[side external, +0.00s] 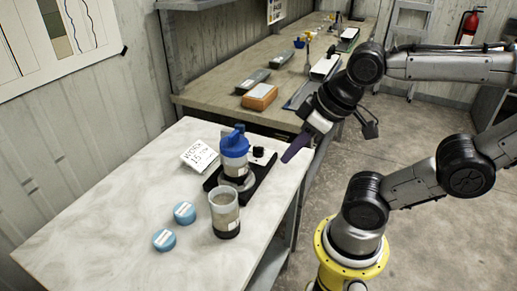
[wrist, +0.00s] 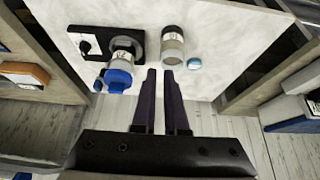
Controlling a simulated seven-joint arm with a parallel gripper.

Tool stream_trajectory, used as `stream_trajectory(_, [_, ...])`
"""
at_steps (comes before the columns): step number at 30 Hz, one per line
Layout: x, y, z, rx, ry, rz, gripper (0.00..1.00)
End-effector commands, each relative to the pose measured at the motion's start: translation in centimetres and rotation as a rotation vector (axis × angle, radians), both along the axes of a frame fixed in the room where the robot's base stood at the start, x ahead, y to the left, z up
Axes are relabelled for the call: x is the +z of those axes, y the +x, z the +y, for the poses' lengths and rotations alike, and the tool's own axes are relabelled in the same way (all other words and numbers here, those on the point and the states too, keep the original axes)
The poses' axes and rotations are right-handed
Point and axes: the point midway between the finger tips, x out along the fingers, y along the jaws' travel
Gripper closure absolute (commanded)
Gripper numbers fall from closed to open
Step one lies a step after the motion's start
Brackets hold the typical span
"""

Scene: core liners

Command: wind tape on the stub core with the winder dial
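The winder is a black base (side external: 212,182) on the pale table, with a dark dial knob (side external: 258,152) at its far end; the dial also shows in the wrist view (wrist: 85,47). A labelled core (side external: 234,168) stands upright on the winder's round plate, under a blue top (side external: 234,143). An open clear core (side external: 225,208) with a dark lower band stands beside the winder; it also shows in the wrist view (wrist: 172,48). I cannot tell which is the stub core. My gripper (side external: 288,158) is empty above the table's right edge, apart from both cores. Its purple fingers (wrist: 160,75) have a narrow gap between them.
Two blue caps, one nearer the open core (side external: 184,212) and one farther left (side external: 164,239), lie on the table. A handwritten card (side external: 200,156) lies behind the winder. A long bench (side external: 190,98) with boxes stands behind. The table's front left is clear.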

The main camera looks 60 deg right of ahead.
Motion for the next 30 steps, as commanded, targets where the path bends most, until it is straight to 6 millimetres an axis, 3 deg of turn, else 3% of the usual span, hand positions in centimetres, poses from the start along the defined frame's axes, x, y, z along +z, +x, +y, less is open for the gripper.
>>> stream_trajectory(1, [0.0,0.0,0.0,0.015,-0.008,0.0,0.78])
stream_trajectory(6, [0.2,0.0,0.0,0.201,-0.108,0.002,0.48])
stream_trajectory(10, [2.1,1.0,0.0,0.454,-0.25,-0.022,0.24])
stream_trajectory(11, [2.5,1.5,-0.1,0.512,-0.283,-0.02,0.22])
stream_trajectory(17, [4.9,5.4,-1.4,0.876,-0.489,0.03,0.22])
stream_trajectory(21, [5.7,9.3,-3.5,1.116,-0.599,0.098,0.22])
stream_trajectory(26, [5.2,14.1,-7.4,1.369,-0.667,0.187,0.22])
stream_trajectory(30, [3.2,17.7,-11.8,1.534,-0.665,0.255,0.22])
